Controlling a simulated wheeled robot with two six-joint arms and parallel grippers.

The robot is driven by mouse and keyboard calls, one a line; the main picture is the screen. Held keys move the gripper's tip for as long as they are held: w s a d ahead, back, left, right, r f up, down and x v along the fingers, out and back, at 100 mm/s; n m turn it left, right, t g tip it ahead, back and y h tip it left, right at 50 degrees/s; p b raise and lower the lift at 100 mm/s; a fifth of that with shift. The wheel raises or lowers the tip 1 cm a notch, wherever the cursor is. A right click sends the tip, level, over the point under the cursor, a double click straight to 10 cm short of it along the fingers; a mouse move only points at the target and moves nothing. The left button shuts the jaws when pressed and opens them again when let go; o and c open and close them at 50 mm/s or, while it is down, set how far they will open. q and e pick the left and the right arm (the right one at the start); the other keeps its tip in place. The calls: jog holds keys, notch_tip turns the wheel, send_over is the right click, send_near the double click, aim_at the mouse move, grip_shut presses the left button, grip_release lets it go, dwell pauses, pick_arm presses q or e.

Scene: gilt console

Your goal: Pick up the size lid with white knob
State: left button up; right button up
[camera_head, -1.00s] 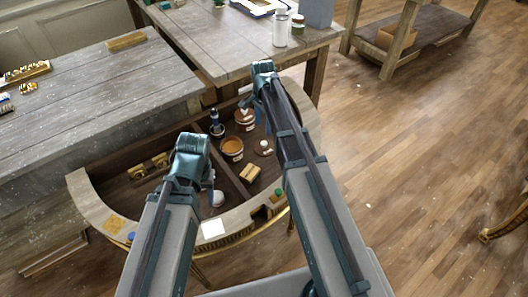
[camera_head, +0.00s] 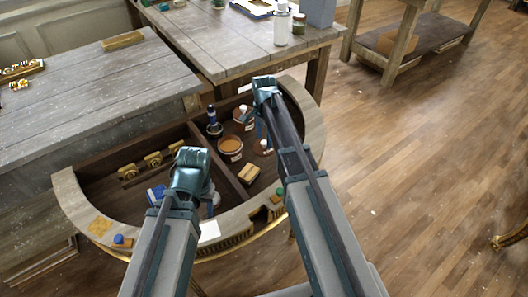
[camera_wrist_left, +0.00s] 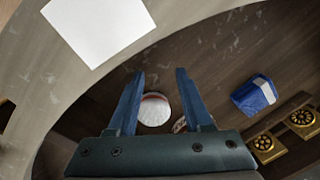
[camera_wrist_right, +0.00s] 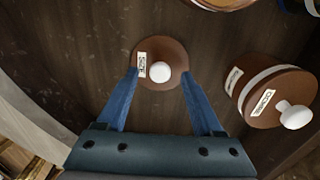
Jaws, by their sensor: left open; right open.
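The size lid (camera_wrist_right: 160,52) is a round brown disc with a white knob and a paper label reading SIZE. It lies flat on the dark floor of the console compartment, and in the head view it shows (camera_head: 262,148) partly behind my right gripper. My right gripper (camera_wrist_right: 159,72) is open above the lid, with its fingertips overlapping the lid's two sides in the right wrist view; I cannot tell whether they touch it. My left gripper (camera_wrist_left: 160,72) is open and empty over the left compartment, with a white rounded thing (camera_wrist_left: 154,109) beyond its fingers.
A similar jar with a white-knobbed lid (camera_wrist_right: 277,98) stands close right of the size lid. A blue-and-white object (camera_wrist_left: 255,94) lies left.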

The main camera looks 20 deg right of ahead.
aim_at(264, 142)
pick_arm(q)
jog(key=shift+f, duration=0.65)
pick_arm(e)
jog(key=shift+f, duration=0.7)
jog(key=shift+r, duration=0.1)
pick_arm(q)
jog(key=shift+r, duration=0.1)
pick_arm(e)
grip_shut()
pick_arm(q)
jog(key=shift+r, duration=0.1)
pick_arm(e)
jog(key=shift+r, duration=0.1)
pick_arm(q)
notch_tip(264, 142, up, 10)
jog(key=p, duration=0.9)
jog(key=shift+p, duration=0.35)
pick_arm(e)
notch_tip(264, 142, up, 10)
